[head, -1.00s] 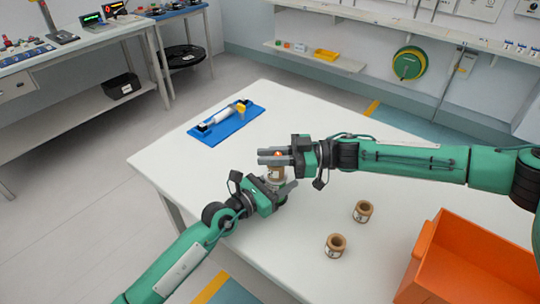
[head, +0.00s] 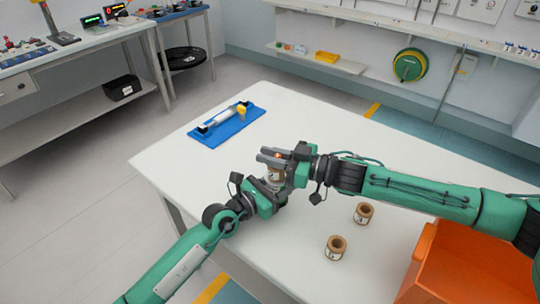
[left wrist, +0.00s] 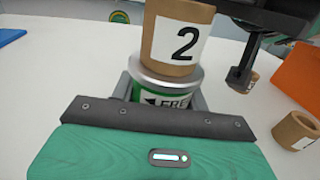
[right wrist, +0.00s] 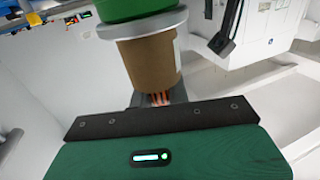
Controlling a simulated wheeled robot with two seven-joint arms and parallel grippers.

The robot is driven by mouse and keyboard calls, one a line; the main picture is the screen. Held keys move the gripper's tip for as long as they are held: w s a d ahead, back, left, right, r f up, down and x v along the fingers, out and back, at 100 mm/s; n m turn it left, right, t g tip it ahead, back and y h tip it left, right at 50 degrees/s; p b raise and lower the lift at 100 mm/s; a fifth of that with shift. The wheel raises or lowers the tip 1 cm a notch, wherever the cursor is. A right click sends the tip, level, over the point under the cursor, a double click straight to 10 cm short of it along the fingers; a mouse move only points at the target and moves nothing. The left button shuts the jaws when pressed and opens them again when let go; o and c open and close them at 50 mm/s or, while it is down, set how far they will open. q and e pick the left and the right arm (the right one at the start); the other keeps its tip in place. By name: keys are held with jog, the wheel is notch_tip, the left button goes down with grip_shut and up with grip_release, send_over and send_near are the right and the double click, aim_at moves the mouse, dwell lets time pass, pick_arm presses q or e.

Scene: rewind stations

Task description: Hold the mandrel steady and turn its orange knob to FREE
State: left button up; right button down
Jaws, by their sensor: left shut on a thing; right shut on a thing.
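The mandrel stands upright over the white table, with a brown core marked 2 (left wrist: 178,38) around it. Its green lower body (left wrist: 178,101), below a grey metal collar, has a label with an arrow and letters partly hidden, starting "FRE". My left gripper (head: 272,187) is shut on this green body from the left side. The orange knob (right wrist: 157,99) is at the mandrel's top; only a small part shows in the head view (head: 280,155). My right gripper (head: 276,157) is shut on the knob, its fingers slanting across the top. The knob's setting is not readable.
Two brown cores (head: 364,213) (head: 335,248) stand on the table to the right, near an orange bin (head: 470,272). A blue board (head: 232,133) with a white roller lies at the far left of the white table (head: 300,110). The table's back is clear.

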jog(key=c, duration=1.3)
grip_release()
jog(key=shift+c, duration=0.2)
jog(key=shift+d, duration=0.1)
jog(key=v, duration=1.1)
jog(key=shift+d, duration=0.4)
jog(key=shift+s, duration=0.1)
jog(key=shift+c, duration=0.3)
